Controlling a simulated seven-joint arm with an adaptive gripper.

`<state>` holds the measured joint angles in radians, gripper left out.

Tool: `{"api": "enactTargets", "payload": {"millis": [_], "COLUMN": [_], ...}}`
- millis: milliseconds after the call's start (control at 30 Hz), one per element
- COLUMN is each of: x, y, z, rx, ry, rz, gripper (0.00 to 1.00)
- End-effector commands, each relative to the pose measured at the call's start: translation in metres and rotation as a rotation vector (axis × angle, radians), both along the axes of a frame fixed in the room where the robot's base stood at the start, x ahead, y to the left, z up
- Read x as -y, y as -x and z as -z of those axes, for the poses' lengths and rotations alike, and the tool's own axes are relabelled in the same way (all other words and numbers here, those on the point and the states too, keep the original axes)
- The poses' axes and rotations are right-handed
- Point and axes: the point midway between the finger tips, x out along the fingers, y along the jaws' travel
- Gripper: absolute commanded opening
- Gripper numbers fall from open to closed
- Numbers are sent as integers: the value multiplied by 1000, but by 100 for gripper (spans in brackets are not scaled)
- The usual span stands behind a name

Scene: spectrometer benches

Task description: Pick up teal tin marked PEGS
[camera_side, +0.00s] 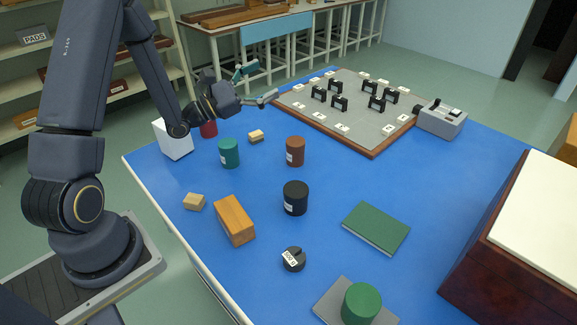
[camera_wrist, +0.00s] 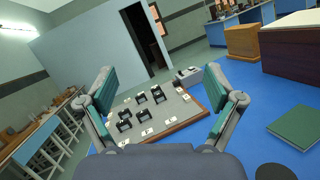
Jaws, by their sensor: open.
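A teal tin (camera_side: 229,153) stands upright on the blue table in the side view, with a white label low on its left; I cannot read the label. My gripper (camera_side: 258,84) is open and empty, raised above the table's far left part, up and to the right of the teal tin in the picture and well apart from it. In the wrist view my gripper (camera_wrist: 165,88) shows two spread fingers with nothing between them, facing the grey board and the room beyond. The teal tin is not in the wrist view.
A brown tin (camera_side: 295,151), a black tin (camera_side: 295,198) and a red tin (camera_side: 209,129) stand near the teal tin. A small wooden block (camera_side: 256,136), a white box (camera_side: 173,139) and a wooden box (camera_side: 235,220) are also close. The grey board (camera_side: 350,130) holds several black stands.

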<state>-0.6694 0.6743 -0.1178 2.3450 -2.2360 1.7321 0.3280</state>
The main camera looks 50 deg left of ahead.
Motion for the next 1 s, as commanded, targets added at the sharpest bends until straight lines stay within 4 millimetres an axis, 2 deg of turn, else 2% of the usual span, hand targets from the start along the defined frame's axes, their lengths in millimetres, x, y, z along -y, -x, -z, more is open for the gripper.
{"api": "enactTargets", "payload": {"millis": [33, 100, 200, 300, 433, 700, 967, 1000], "x": [-40, -84, -121, -134, -144, -146, -146, -148], "y": [3, 14, 37, 58, 75, 76, 76, 70], "z": [38, 83, 140, 178, 203, 246, 270, 269], "rx": [-56, -120, -214, -276, -311, -310, -308, -303], "ry": [79, 165, 264, 335, 381, 379, 378, 375], "rz": [-132, -287, -435, -498, -546, -552, -551, -549], "gripper": [91, 91, 91, 91, 91, 91, 91, 91]}}
